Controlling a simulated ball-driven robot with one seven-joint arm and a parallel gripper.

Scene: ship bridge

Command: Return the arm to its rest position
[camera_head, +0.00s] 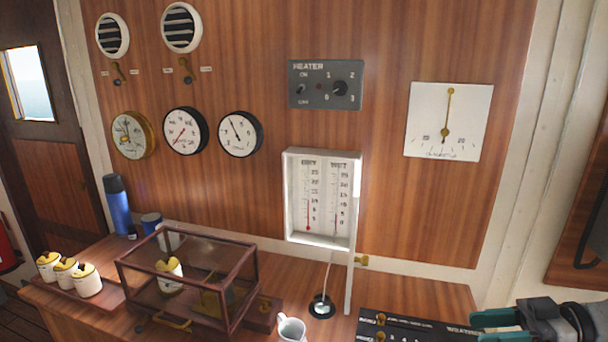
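My gripper (484,328) is at the bottom right corner, in front of the black switch panel (415,327) on the counter. Its two teal fingers point left, with a gap between them and nothing visible in it. The lower finger is partly cut off by the picture's bottom edge. Part of my dark arm (585,322) shows behind it at the right edge.
The wooden counter (95,312) carries a glazed case (190,245), a white mug (291,329), a blue flask (118,205) and several yellow-topped jars (67,272). Behind stands a wooden wall with gauges, a heater panel (326,84) and a white thermometer box (320,200).

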